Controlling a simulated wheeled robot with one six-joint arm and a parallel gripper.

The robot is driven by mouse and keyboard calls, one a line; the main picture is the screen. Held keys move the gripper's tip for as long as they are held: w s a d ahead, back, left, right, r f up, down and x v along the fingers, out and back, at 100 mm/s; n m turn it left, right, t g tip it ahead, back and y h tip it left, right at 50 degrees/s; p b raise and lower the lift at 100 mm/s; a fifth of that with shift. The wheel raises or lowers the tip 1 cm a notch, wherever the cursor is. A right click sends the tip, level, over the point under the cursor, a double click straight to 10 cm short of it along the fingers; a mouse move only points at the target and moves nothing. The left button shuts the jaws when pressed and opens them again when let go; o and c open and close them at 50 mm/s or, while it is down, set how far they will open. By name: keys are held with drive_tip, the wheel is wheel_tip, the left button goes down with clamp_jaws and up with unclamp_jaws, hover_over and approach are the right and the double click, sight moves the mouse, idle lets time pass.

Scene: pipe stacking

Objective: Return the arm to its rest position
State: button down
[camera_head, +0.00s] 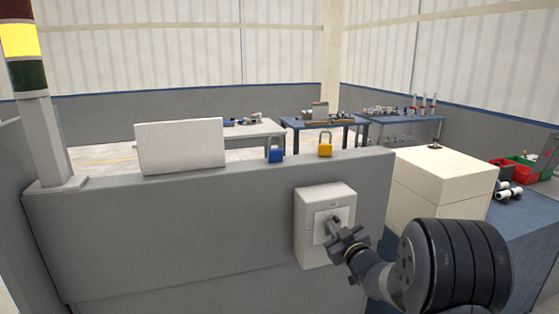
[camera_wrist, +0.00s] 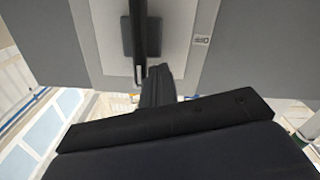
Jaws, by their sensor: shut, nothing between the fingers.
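My arm reaches in from the lower right in the head view. My gripper (camera_head: 342,238) is shut with nothing held, right in front of the white switch box (camera_head: 305,235) on the grey panel. The switch's dark grey handle (camera_head: 333,224) is partly behind the fingertips. In the wrist view the gripper's dark fingers (camera_wrist: 158,82) point up at the handle (camera_wrist: 139,35), which stands upright on a pale plate. The fingertips look very close to the handle's lower end; I cannot tell whether they touch it.
A blue padlock (camera_head: 275,155) and a yellow padlock (camera_head: 325,149) are on the grey panel's (camera_head: 150,225) top edge, near a blank white board (camera_head: 181,146). A cream box (camera_head: 440,180) stands right of the panel. A signal tower (camera_head: 20,45) rises at left. Tables stand behind.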

drive_tip(key=a+p, duration=0.1)
drive_tip(key=p, duration=0.2)
drive_tip(key=shift+w+r, duration=0.1)
drive_tip(key=shift+w, duration=0.05)
drive_tip(key=shift+d+f+p, duration=0.1)
drive_tip(key=shift+f+p, duration=0.1)
drive_tip(key=shift+p, duration=0.1)
drive_tip(key=shift+s+d, duration=0.1)
drive_tip(key=shift+s, duration=0.6)
drive_tip(key=shift+f, duration=0.15)
